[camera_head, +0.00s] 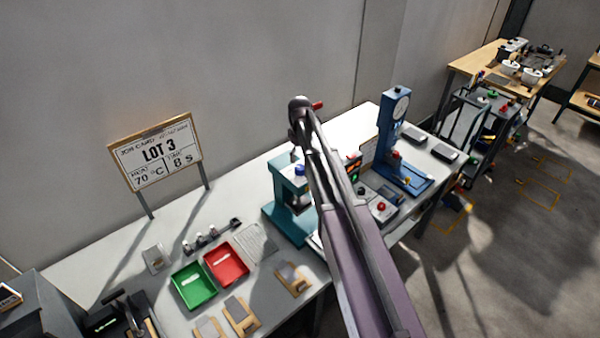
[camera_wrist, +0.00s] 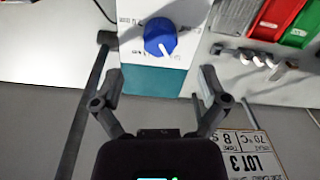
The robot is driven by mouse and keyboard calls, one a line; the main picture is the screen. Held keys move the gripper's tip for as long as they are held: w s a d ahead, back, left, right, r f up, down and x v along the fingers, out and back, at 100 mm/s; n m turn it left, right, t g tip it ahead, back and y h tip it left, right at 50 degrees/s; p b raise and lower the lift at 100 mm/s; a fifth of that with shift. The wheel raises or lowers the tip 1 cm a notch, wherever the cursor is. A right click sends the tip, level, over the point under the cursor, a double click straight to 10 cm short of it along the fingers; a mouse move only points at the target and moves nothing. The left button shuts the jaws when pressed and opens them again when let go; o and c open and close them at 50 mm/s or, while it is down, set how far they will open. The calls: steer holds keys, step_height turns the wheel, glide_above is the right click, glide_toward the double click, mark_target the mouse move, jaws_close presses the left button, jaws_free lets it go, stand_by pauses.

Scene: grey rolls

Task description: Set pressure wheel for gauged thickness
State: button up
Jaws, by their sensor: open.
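The blue pressure wheel (camera_wrist: 160,36), with a white pointer mark, sits on a white panel (camera_wrist: 182,12) with printed marks, on top of a teal press. In the head view the wheel (camera_head: 299,170) shows on the teal press (camera_head: 286,228), partly behind my arm. My gripper (camera_wrist: 159,80) is open and empty in the wrist view. The wheel lies beyond its fingertips, roughly centred between them, and nothing is touched. My gripper cannot be made out in the head view. A blue gauge stand with a round dial (camera_head: 400,105) stands right of the press; its reading is too small to tell.
A green tray (camera_head: 193,303) and a red tray (camera_head: 242,279) lie left of the press, near sample pieces on wooden blocks (camera_head: 240,310). A LOT 3 sign (camera_head: 157,152) reads 70 °C and 8 s. A red button box (camera_head: 381,208) stands between press and gauge.

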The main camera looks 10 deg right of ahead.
mark_target(300, 167)
steer(key=shift+f+b, duration=2.8)
steer(key=shift+f, duration=0.35)
steer(key=c, duration=1.1)
